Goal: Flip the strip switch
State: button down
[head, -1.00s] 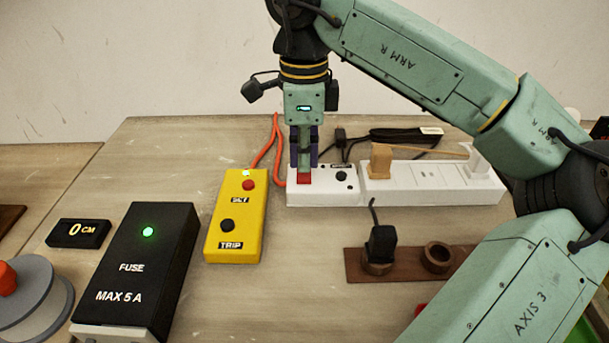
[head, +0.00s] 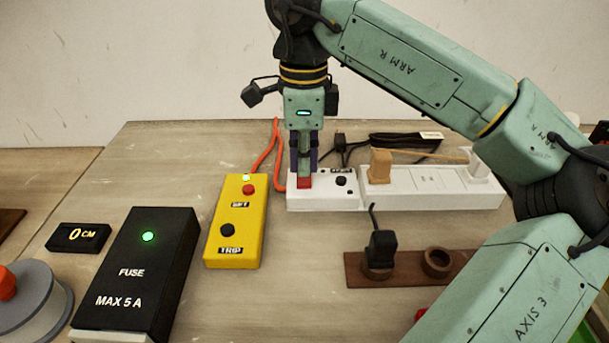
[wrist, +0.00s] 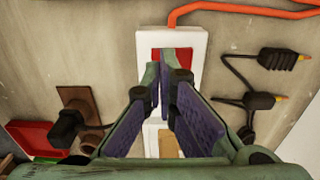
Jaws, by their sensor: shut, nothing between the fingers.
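The white power strip (head: 430,201) lies along the back of the table. Its red switch (head: 304,182) is at the strip's left end, and it also shows in the wrist view (wrist: 157,55). My gripper (head: 304,172) points straight down over the switch with its fingertips at or just above it; I cannot tell whether they touch. The fingers are shut and empty. In the wrist view the gripper (wrist: 167,75) covers part of the switch and much of the strip. Which way the switch is tipped is hidden.
A yellow box (head: 236,222) with red and black buttons stands left of the strip. A black fuse box (head: 138,270) has a lit green light. A tan plug (head: 380,166) sits in the strip. A wooden holder (head: 408,266) with a black plug (head: 380,248) is in front.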

aim_at(304, 182)
jog(key=shift+f+b, duration=1.65)
jog(key=shift+f, duration=0.45)
dwell(0.6)
jog(key=shift+r+p, duration=0.9)
jog(key=shift+r, duration=0.2)
jog(key=shift+s+r+p, duration=0.2)
jog(key=shift+r+p, duration=0.4)
jog(key=shift+r, duration=0.25)
notch_tip(304, 182, up, 4)
jog(key=p, duration=0.3)
jog(key=shift+w+f, duration=0.15)
jog(key=shift+f, duration=0.1)
